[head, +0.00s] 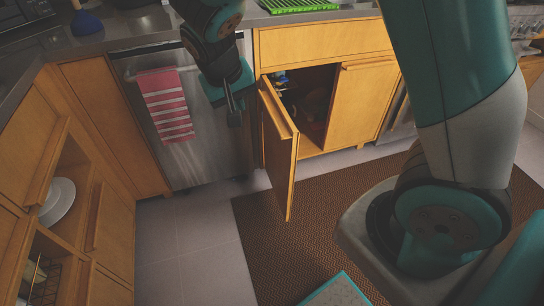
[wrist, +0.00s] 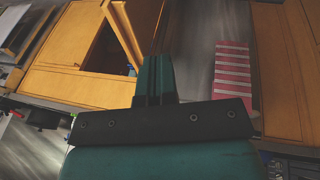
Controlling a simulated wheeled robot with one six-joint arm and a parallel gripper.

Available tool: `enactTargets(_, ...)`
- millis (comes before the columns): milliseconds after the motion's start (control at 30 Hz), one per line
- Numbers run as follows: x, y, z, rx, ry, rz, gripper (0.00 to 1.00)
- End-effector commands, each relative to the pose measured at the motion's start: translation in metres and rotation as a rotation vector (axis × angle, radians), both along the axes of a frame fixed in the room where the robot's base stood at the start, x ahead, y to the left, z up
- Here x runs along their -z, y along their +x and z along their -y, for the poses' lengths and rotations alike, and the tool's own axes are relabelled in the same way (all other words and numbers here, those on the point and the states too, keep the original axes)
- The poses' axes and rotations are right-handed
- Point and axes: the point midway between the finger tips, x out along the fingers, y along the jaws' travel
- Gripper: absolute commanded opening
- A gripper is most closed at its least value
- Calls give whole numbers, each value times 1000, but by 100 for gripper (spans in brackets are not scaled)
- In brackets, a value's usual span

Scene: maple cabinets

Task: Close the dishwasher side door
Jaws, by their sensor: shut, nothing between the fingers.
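The maple cabinet door (head: 279,155) beside the dishwasher stands wide open, swung out from its left edge into the room. It shows edge-on in the wrist view (wrist: 124,32). The dark cabinet opening (head: 312,95) is exposed behind it. The steel dishwasher (head: 212,140) is to its left. My gripper (head: 234,118) is shut and empty, in front of the dishwasher and a little left of the open door. In the wrist view the closed fingers (wrist: 155,72) point between the door and the dishwasher; I cannot tell whether they touch the door.
A pink striped towel (head: 166,105) hangs on the dishwasher handle. The right cabinet door (head: 362,103) is shut. A brown mat (head: 300,230) covers the floor before the cabinet. Grey floor (head: 195,230) is clear.

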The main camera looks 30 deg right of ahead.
Motion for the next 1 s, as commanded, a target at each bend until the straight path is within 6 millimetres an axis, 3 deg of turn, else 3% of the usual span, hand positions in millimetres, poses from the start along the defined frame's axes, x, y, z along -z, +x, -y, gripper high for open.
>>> enactTargets(33, 50, 13, 7, 48, -57, 19, 0)
enactTargets(100, 79, 27, 17, 108, -127, 57, 0)
enactTargets(200, 108, 40, 28, 167, -203, 103, 0)
enactTargets(567, 141, 55, 52, 220, -272, 148, 0)
enactTargets(900, 199, 70, 92, 219, -271, 145, 0)
enactTargets(1000, 204, 70, 106, 220, -270, 146, 0)
